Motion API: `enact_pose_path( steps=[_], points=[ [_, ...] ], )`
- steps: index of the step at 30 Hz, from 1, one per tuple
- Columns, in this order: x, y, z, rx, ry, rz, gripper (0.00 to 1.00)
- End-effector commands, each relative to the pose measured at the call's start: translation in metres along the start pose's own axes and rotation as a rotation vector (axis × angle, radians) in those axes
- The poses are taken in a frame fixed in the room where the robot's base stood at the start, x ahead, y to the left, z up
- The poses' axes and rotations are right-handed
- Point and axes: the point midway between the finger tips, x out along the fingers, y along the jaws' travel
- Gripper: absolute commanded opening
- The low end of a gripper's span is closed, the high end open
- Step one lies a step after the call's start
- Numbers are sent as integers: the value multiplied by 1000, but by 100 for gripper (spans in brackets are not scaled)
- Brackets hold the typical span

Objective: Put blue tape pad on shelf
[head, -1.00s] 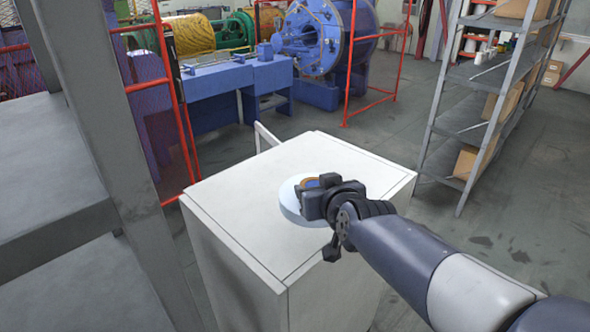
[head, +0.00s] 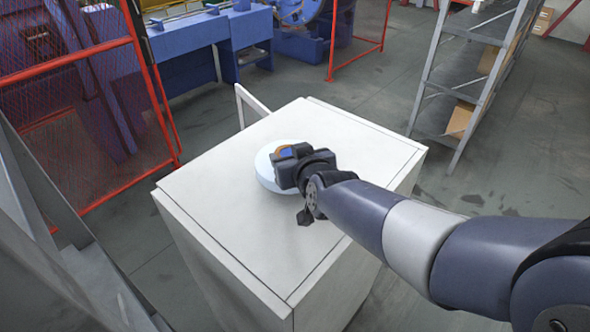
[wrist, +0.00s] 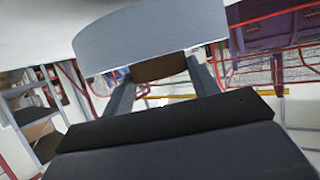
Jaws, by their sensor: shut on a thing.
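The blue tape pad (head: 265,172) is a pale blue disc with a brown and darker blue middle. It is on or just above the top of a white cabinet (head: 225,195); I cannot tell which. My gripper (head: 286,160) is shut on it and covers its right part. In the wrist view, the pad (wrist: 150,36) shows as a grey-blue rim, with its brown core between the fingers of my gripper (wrist: 160,72). A grey metal shelf (head: 480,60) stands at the upper right in the head view.
A grey metal structure (head: 30,190) stands close at the left edge. Red mesh guarding (head: 75,75) and a blue machine bench (head: 205,35) are behind it. A pale frame (head: 252,100) sticks up behind the cabinet. Open floor (head: 395,80) lies between cabinet and shelf.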

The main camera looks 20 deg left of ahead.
Motion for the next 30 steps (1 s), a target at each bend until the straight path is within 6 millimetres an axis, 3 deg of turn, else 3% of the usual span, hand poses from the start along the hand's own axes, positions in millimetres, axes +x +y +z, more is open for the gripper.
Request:
enact_pose_path(
  steps=[6, 19, 20, 27, 30],
  points=[
    [11, -10, 39, -2, -1, -5, 26],
    [13, -11, 45, -2, 2, -5, 26],
    [12, -11, 45, -2, 0, -5, 58],
    [12, -11, 44, -2, -1, -5, 78],
    [12, -11, 44, -2, 0, -5, 78]
  ],
)
